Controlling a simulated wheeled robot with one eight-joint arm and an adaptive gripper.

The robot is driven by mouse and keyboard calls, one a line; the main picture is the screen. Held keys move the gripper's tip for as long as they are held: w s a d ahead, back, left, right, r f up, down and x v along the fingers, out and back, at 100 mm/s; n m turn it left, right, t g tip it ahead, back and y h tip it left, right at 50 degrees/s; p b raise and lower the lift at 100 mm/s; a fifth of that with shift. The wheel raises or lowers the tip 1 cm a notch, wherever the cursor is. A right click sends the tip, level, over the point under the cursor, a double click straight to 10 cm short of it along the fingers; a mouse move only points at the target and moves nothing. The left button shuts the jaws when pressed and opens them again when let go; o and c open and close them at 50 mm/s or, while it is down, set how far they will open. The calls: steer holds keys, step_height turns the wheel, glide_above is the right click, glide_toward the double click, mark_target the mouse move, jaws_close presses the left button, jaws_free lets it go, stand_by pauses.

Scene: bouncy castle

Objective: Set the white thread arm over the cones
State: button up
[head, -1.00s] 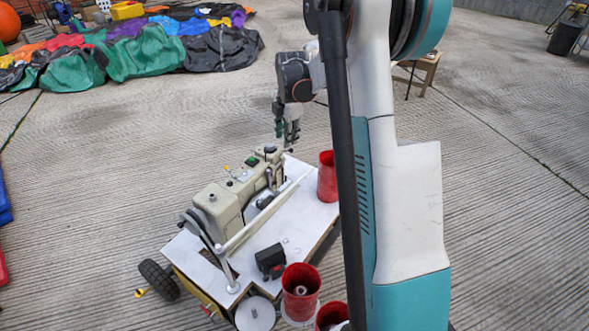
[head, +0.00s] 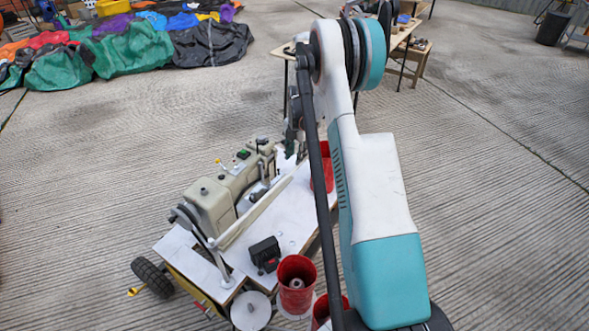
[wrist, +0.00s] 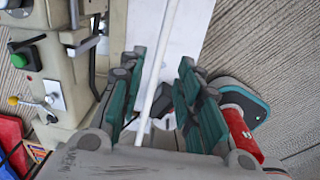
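The white thread arm (head: 255,212) is a long thin rod on an upright post at the near left end of the sewing machine table. It runs along the front of the cream sewing machine (head: 218,203). Red cups stand at the table's right side; the near one (head: 297,285) has a pale spool-like cone (head: 296,283) inside, and another (head: 328,168) is at the far end. My gripper (head: 293,140) is at the thread arm's far end. In the wrist view, my gripper (wrist: 163,88) is open, with the white rod (wrist: 158,68) between its teal fingers. Contact is unclear.
A small black box (head: 264,253) sits on the white tabletop (head: 283,222) between the machine and the near cups. A white disc (head: 251,311) is at the near edge. A wooden table (head: 405,40) stands behind my arm. Open concrete lies to the left.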

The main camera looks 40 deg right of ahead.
mark_target(294, 169)
steer(key=f+b, duration=0.1)
steer(key=f, duration=0.5)
steer(key=shift+w+f+b, duration=0.1)
steer(key=shift+w+b, duration=0.1)
steer(key=shift+b, duration=0.15)
jaws_close()
